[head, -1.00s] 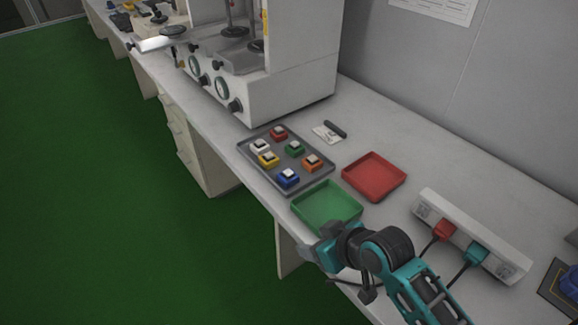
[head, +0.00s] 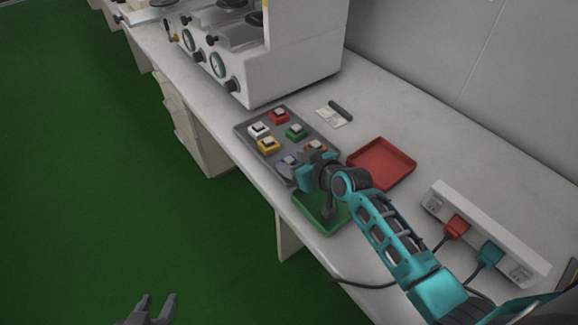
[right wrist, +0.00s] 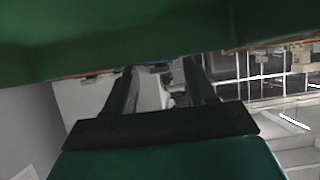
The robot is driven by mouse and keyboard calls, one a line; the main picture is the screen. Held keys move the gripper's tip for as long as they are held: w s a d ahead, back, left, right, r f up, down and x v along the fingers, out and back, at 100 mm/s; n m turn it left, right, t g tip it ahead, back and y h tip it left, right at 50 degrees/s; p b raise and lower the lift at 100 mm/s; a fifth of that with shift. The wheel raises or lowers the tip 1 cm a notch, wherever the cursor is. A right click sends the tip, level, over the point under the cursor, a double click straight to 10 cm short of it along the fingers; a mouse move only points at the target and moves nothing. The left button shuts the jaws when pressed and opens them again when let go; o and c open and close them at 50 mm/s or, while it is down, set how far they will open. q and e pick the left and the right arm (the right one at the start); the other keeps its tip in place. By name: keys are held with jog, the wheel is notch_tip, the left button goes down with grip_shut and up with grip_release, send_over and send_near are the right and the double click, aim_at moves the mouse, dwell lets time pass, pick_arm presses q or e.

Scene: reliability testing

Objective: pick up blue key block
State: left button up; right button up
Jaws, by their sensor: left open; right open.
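The blue key block (head: 287,162) sits at the near end of the grey tray (head: 245,128), partly hidden by my right gripper. My right gripper (head: 304,168) is open over the tray's near edge, right beside the block; whether it touches the block I cannot tell. In the right wrist view its two fingers (right wrist: 160,90) are apart, with a sliver of blue between their far ends. My left gripper (head: 152,308) is open and empty at the bottom left, over the green floor and far from the block.
The grey tray also holds red (head: 279,115), white (head: 259,131), green (head: 296,131), yellow (head: 268,146) and orange (head: 315,146) key blocks. A green tray (head: 318,222) lies under my right arm; a red tray (head: 382,164) lies right.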

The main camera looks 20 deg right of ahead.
jog(key=shift+w+a+f, duration=0.2)
jog(key=shift+w+f, duration=0.1)
jog(key=shift+w, duration=0.2)
jog(key=shift+c, duration=0.3)
jog(key=c, duration=0.7)
